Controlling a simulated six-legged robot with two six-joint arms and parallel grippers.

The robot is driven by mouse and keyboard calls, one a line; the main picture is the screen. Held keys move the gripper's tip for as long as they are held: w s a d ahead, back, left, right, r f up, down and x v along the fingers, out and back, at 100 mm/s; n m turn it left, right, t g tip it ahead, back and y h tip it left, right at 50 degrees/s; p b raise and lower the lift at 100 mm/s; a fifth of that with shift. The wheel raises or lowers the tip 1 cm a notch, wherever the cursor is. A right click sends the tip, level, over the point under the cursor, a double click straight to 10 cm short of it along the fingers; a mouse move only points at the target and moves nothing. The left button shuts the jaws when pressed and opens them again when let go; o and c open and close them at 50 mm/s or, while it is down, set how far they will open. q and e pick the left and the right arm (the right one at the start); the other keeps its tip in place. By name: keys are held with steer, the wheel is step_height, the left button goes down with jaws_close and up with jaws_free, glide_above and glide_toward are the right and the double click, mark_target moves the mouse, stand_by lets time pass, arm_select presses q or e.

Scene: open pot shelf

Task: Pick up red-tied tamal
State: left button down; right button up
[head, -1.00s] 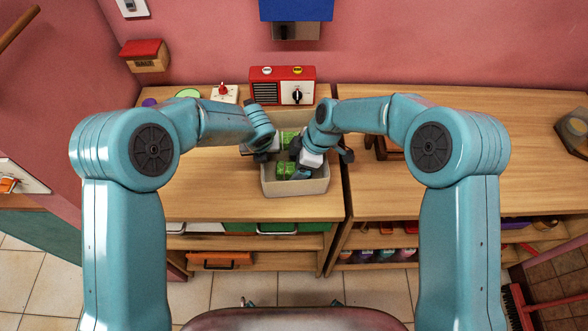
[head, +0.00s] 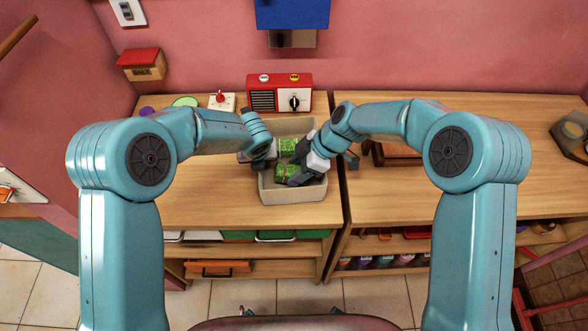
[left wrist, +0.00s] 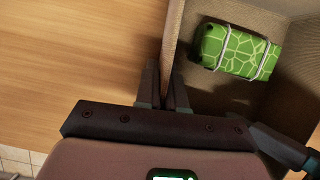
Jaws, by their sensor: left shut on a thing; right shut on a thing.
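Two green tamales lie in the beige bin (head: 293,196) in the head view. The rear tamal (head: 288,146) also shows in the left wrist view (left wrist: 238,52), bound with two pale ties. The front tamal (head: 285,171) lies at my right gripper (head: 297,180), which reaches into the bin from the right and is shut on it. The tie colour on the front tamal is too small to tell. My left gripper (left wrist: 163,95) is shut on the bin's left wall, with one finger on each side. In the head view the arm partly hides the left gripper.
A red radio (head: 280,94) stands behind the bin. A pale switch box (head: 222,102) and a green disc (head: 186,101) are at the back left. A wooden stand (head: 385,155) is to the right. The table left of the bin is clear.

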arm_select(q)
steer(key=shift+w, duration=0.1)
arm_select(e)
steer(key=shift+d+f+y, duration=0.15)
steer(key=shift+d+y, duration=0.25)
steer(key=shift+y, duration=0.2)
steer(key=d+r, duration=0.3)
steer(key=r, duration=0.8)
arm_select(q)
steer(key=shift+d, duration=0.1)
steer(key=c, duration=1.2)
jaws_free()
steer(key=shift+o, duration=0.2)
arm_select(e)
steer(key=s+d+r+h, duration=0.1)
steer(key=d+h, duration=0.2)
steer(key=d, duration=1.8)
steer(key=shift+r, duration=0.35)
arm_select(q)
steer(key=shift+r, duration=0.15)
